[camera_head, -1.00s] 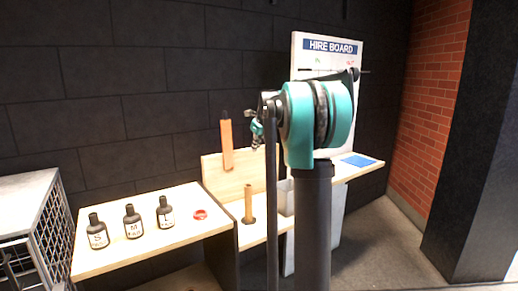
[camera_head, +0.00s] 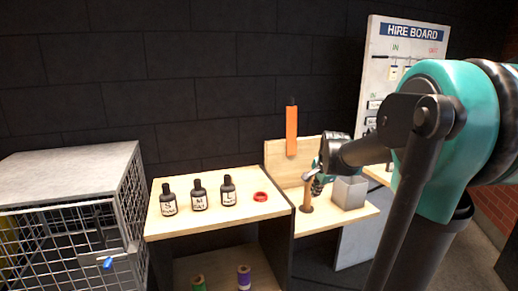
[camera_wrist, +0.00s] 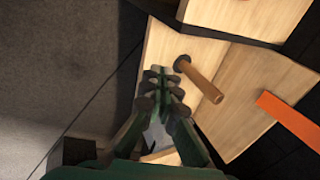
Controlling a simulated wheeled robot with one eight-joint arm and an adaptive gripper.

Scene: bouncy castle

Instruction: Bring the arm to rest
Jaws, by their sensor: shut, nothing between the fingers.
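My arm reaches in from the right side of the head view, its teal joint large and close to the camera. My gripper (camera_head: 314,182) is small there, near the wooden peg (camera_head: 307,197) on the low wooden shelf (camera_head: 345,219). In the wrist view my gripper (camera_wrist: 168,82) has its fingers together with nothing held. The peg (camera_wrist: 203,82) with its dark round base shows just right of the fingertips. I cannot tell whether they touch it. My arm hides part of the hire board and the area right of the shelf.
Three dark bottles (camera_head: 199,195) marked S, M and L and a red ring (camera_head: 261,197) stand on the wooden table (camera_head: 220,220). A grey bin (camera_head: 349,192) stands beside the peg. An orange strip (camera_head: 291,130) hangs behind. A wire cage (camera_head: 75,215) is at left.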

